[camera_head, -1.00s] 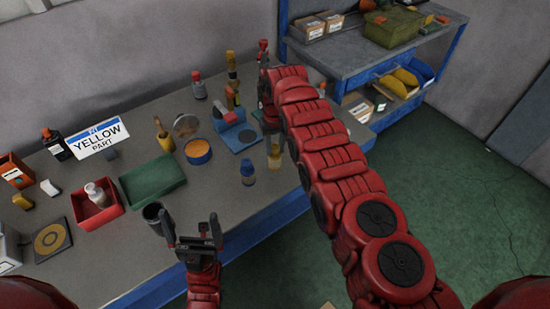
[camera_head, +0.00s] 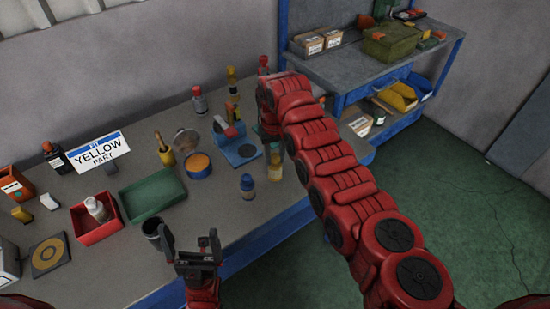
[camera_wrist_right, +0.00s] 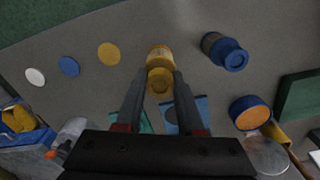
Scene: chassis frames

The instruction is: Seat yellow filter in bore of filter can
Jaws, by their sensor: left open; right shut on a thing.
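My right gripper (camera_wrist_right: 160,92) is shut on a yellow cylindrical filter (camera_wrist_right: 160,56) in the right wrist view. The filter also shows in the head view (camera_head: 275,168), just right of a blue cylinder (camera_head: 247,187); I cannot tell whether it touches the bench. The right gripper is mostly hidden behind its arm in the head view. A dark, open-topped can (camera_head: 152,229), which looks like the filter can, stands at the bench's front. My left gripper (camera_head: 192,247) is open and empty, close to the right of that can; I cannot tell whether they touch.
A green tray (camera_head: 150,195), a red bin (camera_head: 97,230) and a blue tin with orange top (camera_head: 198,165) stand left on the bench. A blue stand (camera_head: 238,152) and bottles are behind. Flat discs (camera_wrist_right: 109,54) lie near the filter.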

